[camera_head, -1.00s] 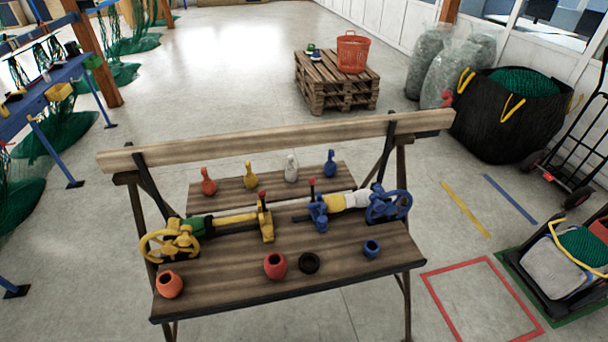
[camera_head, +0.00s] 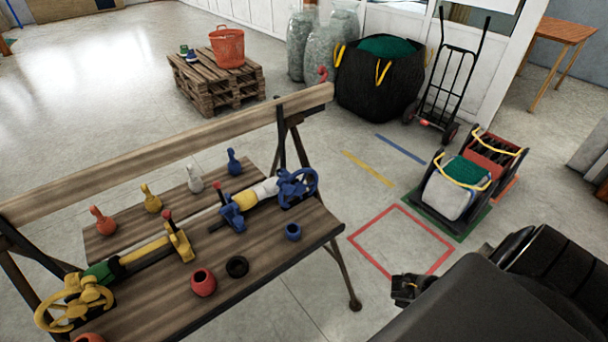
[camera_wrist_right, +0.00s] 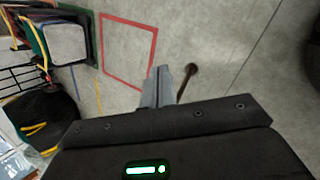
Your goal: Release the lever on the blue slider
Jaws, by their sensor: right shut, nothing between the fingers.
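The blue slider (camera_head: 233,212) sits on a clamp bar on the wooden bench, with a red-tipped lever (camera_head: 222,197) standing up from it. A yellow and white piece (camera_head: 262,192) lies between the slider and a blue handwheel (camera_head: 297,187) on the right. My right gripper (camera_head: 404,291) is at the lower right, beyond the bench's right end and well apart from the slider. In the right wrist view its fingers (camera_wrist_right: 158,88) are together and empty, over the floor. My left gripper is not in view.
A yellow clamp (camera_head: 179,243) with its own red-tipped lever is left of the blue one. Small coloured pieces, a red cup (camera_head: 203,282), a black ring (camera_head: 237,266) and a blue cup (camera_head: 293,232) stand on the bench. A rail (camera_head: 180,150) runs behind.

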